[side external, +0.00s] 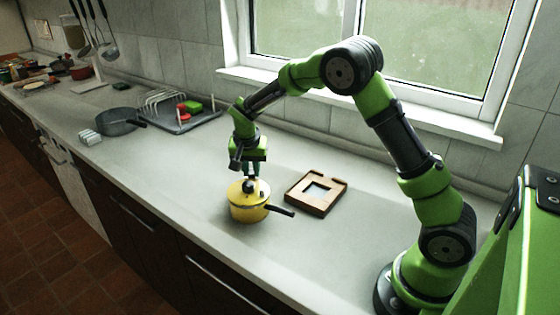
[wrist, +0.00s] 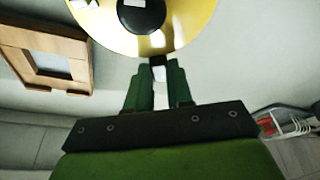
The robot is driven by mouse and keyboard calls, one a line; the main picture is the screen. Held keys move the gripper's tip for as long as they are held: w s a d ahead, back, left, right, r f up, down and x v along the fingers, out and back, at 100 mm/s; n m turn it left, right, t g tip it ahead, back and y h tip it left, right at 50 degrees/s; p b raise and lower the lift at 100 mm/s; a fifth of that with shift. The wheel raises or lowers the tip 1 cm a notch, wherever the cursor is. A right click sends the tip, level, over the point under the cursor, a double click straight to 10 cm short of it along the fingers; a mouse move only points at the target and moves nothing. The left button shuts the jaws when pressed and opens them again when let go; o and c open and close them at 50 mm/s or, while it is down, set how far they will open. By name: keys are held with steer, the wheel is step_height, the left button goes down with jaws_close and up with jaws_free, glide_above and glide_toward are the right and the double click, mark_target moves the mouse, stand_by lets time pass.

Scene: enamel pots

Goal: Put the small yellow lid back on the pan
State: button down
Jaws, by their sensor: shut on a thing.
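The yellow pan (side external: 248,213) stands on the counter, its dark handle pointing right. The small yellow lid (side external: 238,193) is at the pan's top; I cannot tell whether it is fully seated. In the wrist view the shiny yellow lid (wrist: 185,25) with its round black knob (wrist: 141,14) fills the top middle. My gripper (side external: 251,177) points down right above the lid, shut on it. In the wrist view my gripper's fingertips (wrist: 158,65) are close together at the lid's lower edge. The exact contact and the pan's inside are hidden.
A wooden frame-like stand (side external: 299,195) lies right of the pan, apart from it. A grey pan (side external: 117,122) and a dish rack tray (side external: 205,117) stand farther left. The counter in front of the wooden stand is clear; the window wall is behind.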

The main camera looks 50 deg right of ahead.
steer(key=shift+f, duration=0.6)
stand_by(0.8)
steer(key=c, duration=0.9)
jaws_free()
steer(key=v, duration=1.7)
steer(key=s+a+n+t+y, duration=0.1)
steer(key=s+a+n, duration=0.1)
steer(key=s, duration=0.6)
steer(key=s+a+r+n+t+y, duration=0.1)
steer(key=s+a+n+t+y, duration=0.1)
steer(key=s, duration=0.5)
steer(key=s+a+r+n+t+y, duration=0.1)
steer(key=s+a+n+t, duration=0.1)
steer(key=s, duration=0.6)
steer(key=shift+s+a+n+y, duration=0.35)
steer(key=shift+a+n, duration=0.25)
steer(key=shift+n, duration=0.2)
